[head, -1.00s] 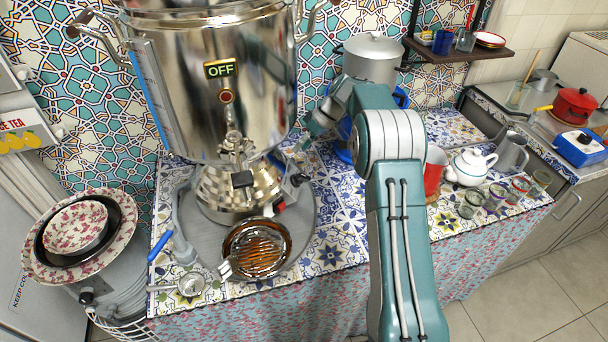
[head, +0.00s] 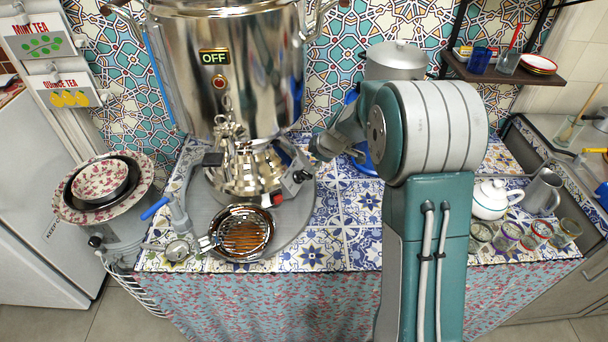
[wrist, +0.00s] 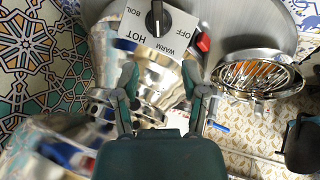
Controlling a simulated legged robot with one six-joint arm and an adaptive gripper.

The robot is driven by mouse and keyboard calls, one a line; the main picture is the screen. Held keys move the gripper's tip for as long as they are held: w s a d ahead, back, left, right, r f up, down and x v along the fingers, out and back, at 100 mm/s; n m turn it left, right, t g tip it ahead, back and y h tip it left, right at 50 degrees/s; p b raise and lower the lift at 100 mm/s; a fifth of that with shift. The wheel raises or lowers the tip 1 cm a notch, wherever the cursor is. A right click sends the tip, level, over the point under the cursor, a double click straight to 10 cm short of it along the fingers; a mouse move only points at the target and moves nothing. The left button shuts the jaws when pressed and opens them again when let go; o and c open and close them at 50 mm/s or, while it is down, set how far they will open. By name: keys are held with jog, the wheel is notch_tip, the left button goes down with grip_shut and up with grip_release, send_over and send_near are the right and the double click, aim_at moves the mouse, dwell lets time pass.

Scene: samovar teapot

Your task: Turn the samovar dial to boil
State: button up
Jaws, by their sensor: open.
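The large silver samovar (head: 185,75) stands at the back of the counter in the head view, with a lit OFF sign (head: 214,57). The black dial (wrist: 157,18) is near the top of the wrist view, on a pale plate (wrist: 178,42) marked OFF, WARM, HOT and BOIL. Which mark the dial points to is hard to tell. A red part sits beside the plate. My gripper (wrist: 160,80) is open and empty, its fingers apart and below the plate in that picture, with the dial not between them. My arm partly hides the gripper in the head view.
A round pan with a grate (head: 242,233) sits at the samovar's foot. A white teapot (head: 493,199) and several small glasses stand at the right. A grey pot (head: 394,62) stands behind my arm. Patterned bowls (head: 100,181) are at the left.

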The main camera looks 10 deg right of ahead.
aim_at(306, 173)
jog(key=x, duration=0.5)
jog(key=d+x, duration=0.1)
jog(key=x, duration=0.2)
jog(key=shift+w+f, duration=0.25)
jog(key=shift+f, duration=0.1)
jog(key=shift+w+a+f, duration=0.25)
jog(key=shift+a+f, duration=0.25)
jog(key=shift+d, duration=0.2)
grip_shut()
